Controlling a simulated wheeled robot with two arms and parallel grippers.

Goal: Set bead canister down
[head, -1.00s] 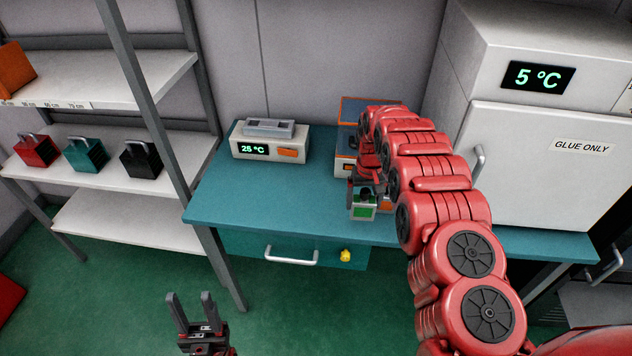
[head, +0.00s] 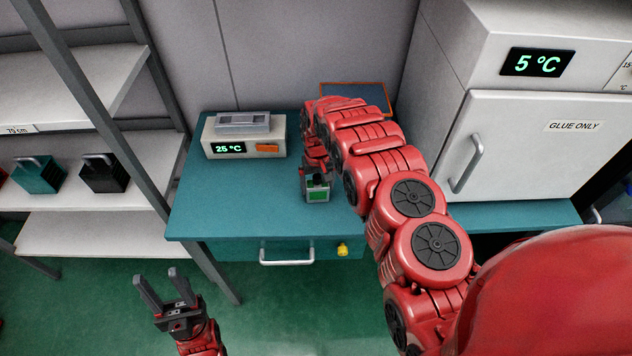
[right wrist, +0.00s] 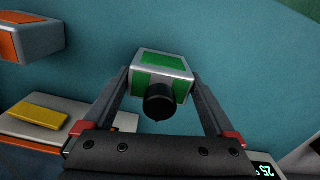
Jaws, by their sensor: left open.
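The bead canister appears to be the small grey box with green panels and a black knob (head: 317,195); its name is not readable. My right gripper (head: 316,179) holds it over the teal bench (head: 240,210), right of the 25 °C device. In the right wrist view, the canister (right wrist: 163,63) sits between the two fingers, which touch its opposite sides. I cannot tell whether its base touches the bench. My left gripper (head: 160,280) is open and empty, low in front of the bench.
A grey device reading 25 °C (head: 220,137) stands on the bench's left. An orange-panelled box (right wrist: 28,40) and a yellow block (right wrist: 38,115) show in the wrist view. The "GLUE ONLY" cabinet (head: 530,180) is at right. Bench surface left and front of the canister is clear.

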